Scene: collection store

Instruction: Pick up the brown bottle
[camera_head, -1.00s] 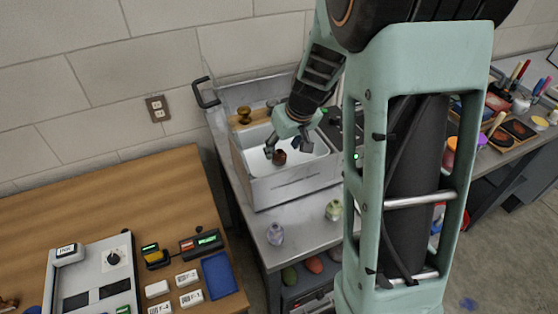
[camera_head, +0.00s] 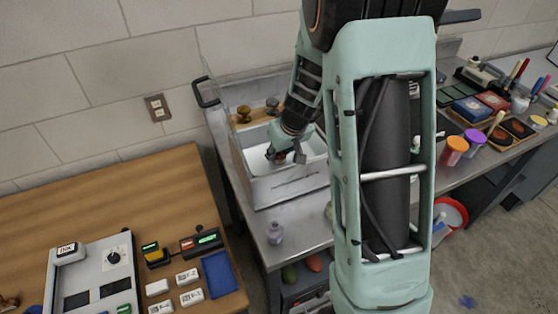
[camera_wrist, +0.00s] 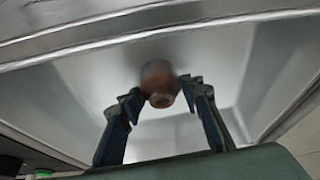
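The brown bottle (camera_wrist: 160,84) is in the upper middle of the wrist view, seen nearly end-on. In the head view it is a small brown shape (camera_head: 281,157) inside the white basin (camera_head: 312,168), partly hidden by my gripper. My gripper (camera_wrist: 161,92) is open, one blue-grey finger on each side of the bottle, with the tips close to its sides. In the head view my gripper (camera_head: 285,155) reaches down into the basin. Whether a fingertip touches the bottle cannot be told.
The basin's metal walls (camera_head: 287,187) surround my gripper closely. Two brown knob-like objects (camera_head: 257,111) stand on the ledge behind. Jars and paint trays are at the right.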

